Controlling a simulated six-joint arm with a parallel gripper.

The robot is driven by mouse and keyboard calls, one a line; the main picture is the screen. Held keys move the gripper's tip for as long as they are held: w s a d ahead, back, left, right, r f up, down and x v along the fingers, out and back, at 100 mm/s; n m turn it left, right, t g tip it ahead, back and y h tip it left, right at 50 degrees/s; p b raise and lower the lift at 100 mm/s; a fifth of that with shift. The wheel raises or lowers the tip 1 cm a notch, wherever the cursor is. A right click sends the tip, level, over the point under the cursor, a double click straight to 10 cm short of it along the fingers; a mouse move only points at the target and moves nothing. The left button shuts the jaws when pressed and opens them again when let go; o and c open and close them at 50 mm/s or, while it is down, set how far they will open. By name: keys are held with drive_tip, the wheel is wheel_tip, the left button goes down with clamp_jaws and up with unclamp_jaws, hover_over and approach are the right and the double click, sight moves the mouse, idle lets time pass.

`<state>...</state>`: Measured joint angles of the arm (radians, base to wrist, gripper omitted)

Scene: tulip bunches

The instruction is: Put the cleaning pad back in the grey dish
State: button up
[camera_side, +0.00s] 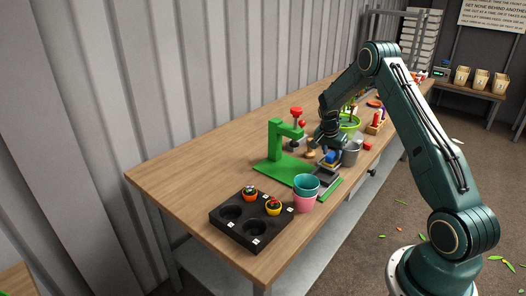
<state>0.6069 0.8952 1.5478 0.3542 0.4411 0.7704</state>
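A small blue and yellow block, likely the cleaning pad (331,157), shows directly below my gripper (330,148). My gripper points down from above, and its fingers are small and dark here. I cannot tell whether they are shut on the pad or just around it. A shallow grey dish (325,177) lies just below the pad in the picture, on the green base. From this angle I cannot tell whether the pad touches the dish or hangs above it.
A grey pot (352,152) is close on the right. The table's left end (180,178) is clear.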

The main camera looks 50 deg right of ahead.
drive_tip(key=shift+o, duration=0.4)
drive_tip(key=shift+f, duration=0.15)
drive_tip(key=v, duration=1.3)
drive_tip(key=shift+a+r, duration=0.25)
drive_tip(key=shift+r, duration=0.05)
drive_tip(key=shift+w, duration=0.1)
